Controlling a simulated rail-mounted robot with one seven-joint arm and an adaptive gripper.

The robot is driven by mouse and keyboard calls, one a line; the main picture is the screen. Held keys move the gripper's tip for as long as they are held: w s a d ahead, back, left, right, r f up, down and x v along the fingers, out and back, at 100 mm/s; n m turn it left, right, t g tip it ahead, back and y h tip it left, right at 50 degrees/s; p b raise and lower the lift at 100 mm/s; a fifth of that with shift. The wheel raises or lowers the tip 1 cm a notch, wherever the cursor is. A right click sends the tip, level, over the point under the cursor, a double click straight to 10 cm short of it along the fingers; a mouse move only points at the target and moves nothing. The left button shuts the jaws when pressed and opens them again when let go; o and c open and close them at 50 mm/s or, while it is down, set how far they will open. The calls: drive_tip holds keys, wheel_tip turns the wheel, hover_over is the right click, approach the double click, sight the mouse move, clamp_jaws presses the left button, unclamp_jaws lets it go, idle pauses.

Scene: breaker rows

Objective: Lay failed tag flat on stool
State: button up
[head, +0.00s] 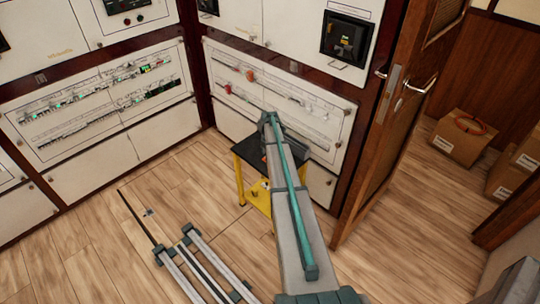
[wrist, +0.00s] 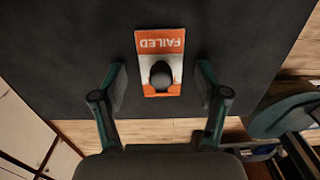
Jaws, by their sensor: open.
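The failed tag (wrist: 160,45) is an orange and white card with "FAILED" upside down in the wrist view. A dark round knob (wrist: 161,75) sits at its middle. The tag appears to lie flat on the dark stool top (wrist: 60,40), close to its near edge. My gripper (wrist: 161,80) is open, with one finger on each side of the tag and a gap to it on both sides. In the head view the stool (head: 243,150) has a black top and yellow legs; my arm covers part of it and hides the gripper.
A breaker panel (head: 285,105) with red and orange pieces stands behind the stool. An open wooden door (head: 385,130) is at its right. Cardboard boxes (head: 460,140) lie beyond the doorway.

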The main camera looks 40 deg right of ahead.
wheel_tip(320, 180, up, 12)
idle(0.6)
idle(0.4)
